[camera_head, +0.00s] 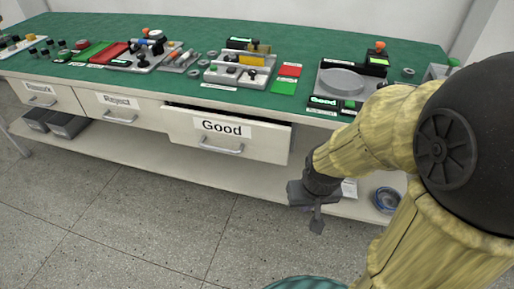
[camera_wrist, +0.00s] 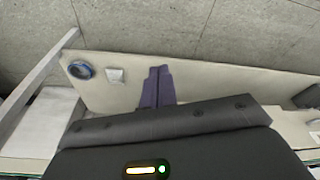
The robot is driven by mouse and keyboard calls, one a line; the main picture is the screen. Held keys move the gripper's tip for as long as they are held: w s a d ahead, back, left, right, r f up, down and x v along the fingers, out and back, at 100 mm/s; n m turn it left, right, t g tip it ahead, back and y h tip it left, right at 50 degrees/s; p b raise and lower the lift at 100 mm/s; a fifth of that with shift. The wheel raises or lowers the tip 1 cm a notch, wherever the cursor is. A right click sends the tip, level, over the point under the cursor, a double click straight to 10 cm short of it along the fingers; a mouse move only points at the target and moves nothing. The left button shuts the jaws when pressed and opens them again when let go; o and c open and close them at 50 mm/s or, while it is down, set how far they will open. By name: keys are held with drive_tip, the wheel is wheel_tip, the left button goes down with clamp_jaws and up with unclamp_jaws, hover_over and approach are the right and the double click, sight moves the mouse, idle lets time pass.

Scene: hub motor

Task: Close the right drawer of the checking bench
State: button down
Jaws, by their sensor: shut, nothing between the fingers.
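The checking bench (camera_head: 300,116) has a green top and three white drawers along its front. The right drawer, labelled Good (camera_head: 268,139), is pulled out, with a dark gap showing along its top edge. Its metal handle (camera_head: 221,147) is on the front. My gripper (camera_head: 317,226) is to the right of the drawer, lower than its front panel, and apart from it in the picture. Its fingers are together and empty. In the wrist view the fingers (camera_wrist: 157,88) point over the white lower shelf. The drawer cannot be made out in the wrist view.
The Reject drawer (camera_head: 119,109) and Rework drawer (camera_head: 39,95) look shut. Parts and fixtures stand on the bench top. A blue round item (camera_wrist: 81,70) and a small white block (camera_wrist: 116,76) lie on the lower shelf (camera_wrist: 215,80). The grey floor (camera_head: 150,200) before the bench is clear.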

drive_tip(key=s+f+n+g+h+p, duration=0.35)
drive_tip(key=f+n+g+h, duration=0.2)
drive_tip(key=n, duration=0.85)
drive_tip(key=w+a+r+n+t+h+p, duration=0.15)
drive_tip(key=w+n+t+h, duration=0.3)
drive_tip(key=n, duration=0.55)
drive_tip(key=w+a+r+n+t+h+p, duration=0.1)
drive_tip(key=w+n+t+h+p, duration=0.25)
drive_tip(key=n+t, duration=0.45)
drive_tip(key=w+a+n+t+y, duration=0.2)
drive_tip(key=a+n, duration=0.4)
drive_tip(key=n, duration=0.3)
drive_tip(key=w+a+n+t+y+p, duration=0.1)
drive_tip(key=w+a+n+t+y, duration=0.2)
drive_tip(key=a+n+t+y, duration=0.2)
drive_tip(key=a+n, duration=0.1)
drive_tip(key=n, duration=0.2)
drive_tip(key=shift+w+a+n, duration=0.15)
drive_tip(key=shift+w+n, duration=0.15)
drive_tip(key=shift+n, duration=0.1)
drive_tip(key=shift+w, duration=0.1)
